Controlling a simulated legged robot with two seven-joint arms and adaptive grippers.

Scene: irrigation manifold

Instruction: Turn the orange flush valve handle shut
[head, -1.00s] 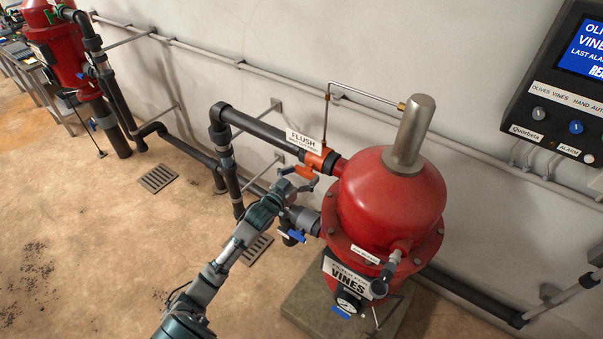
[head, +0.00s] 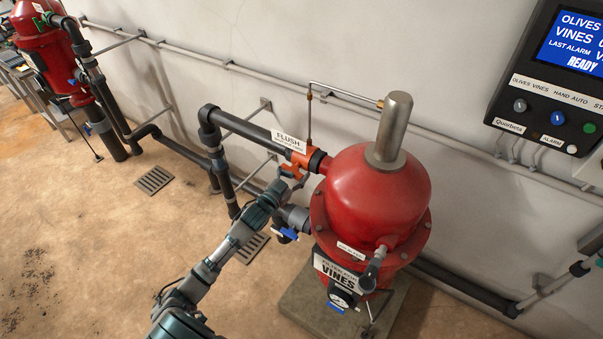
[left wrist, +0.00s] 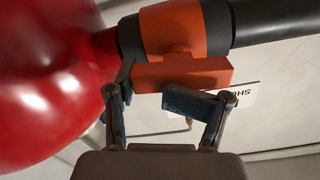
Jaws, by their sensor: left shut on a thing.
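In the left wrist view, the handle (left wrist: 205,73) is a block under the valve body (left wrist: 172,30). The left gripper's fingers (left wrist: 158,85) are at the handle, one overlapping its left end and the other bent across below it. My right gripper is not in view.
A lower pipe with a blue handle (head: 285,233) lies just below my left gripper. A control panel (head: 555,90) is on the wall at the right. Another red tank (head: 48,50) stands at the far left. The floor left of my arm is mostly clear.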

